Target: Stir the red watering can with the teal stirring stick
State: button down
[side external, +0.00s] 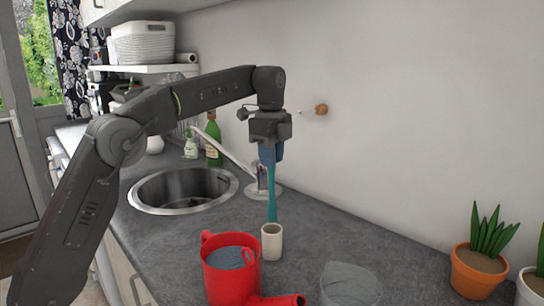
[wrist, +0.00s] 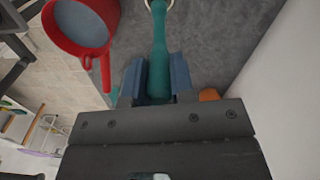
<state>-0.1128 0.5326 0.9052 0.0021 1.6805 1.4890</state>
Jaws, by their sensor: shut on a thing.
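The teal stirring stick (side external: 271,195) hangs upright from my gripper (side external: 270,155), whose blue fingers are closed around its upper part. It also runs between the fingers in the wrist view (wrist: 160,45). Its lower end meets the mouth of a small cream cup (side external: 271,243); how deep it reaches inside is hard to tell. The red watering can (side external: 218,285) stands on the counter in front and left of the cup, with grey-blue contents in its open top. In the wrist view the can (wrist: 108,14) is at upper left, apart from the stick.
A round steel sink (side external: 150,203) with a faucet (side external: 232,157) is behind left. A green bottle (side external: 213,145) and soap bottle stand behind it. A grey translucent container (side external: 350,288) is at the front. Potted plants (side external: 475,272) stand at right, and the wall is behind.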

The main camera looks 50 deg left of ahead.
jog(key=s+d+r, duration=0.2)
jog(key=s+r, duration=0.1)
jog(key=s, duration=0.3)
jog(key=s+d+r, duration=0.2)
jog(key=s+r, duration=0.2)
jog(key=s, duration=0.2)
jog(key=shift+s, duration=0.35)
notch_tip(320, 180, down, 10)
jog(key=shift+f, duration=0.15)
jog(key=shift+s+a, duration=0.4)
jog(key=shift+a, duration=0.25)
jog(key=shift+s+a, duration=0.4)
jog(key=shift+a, duration=0.2)
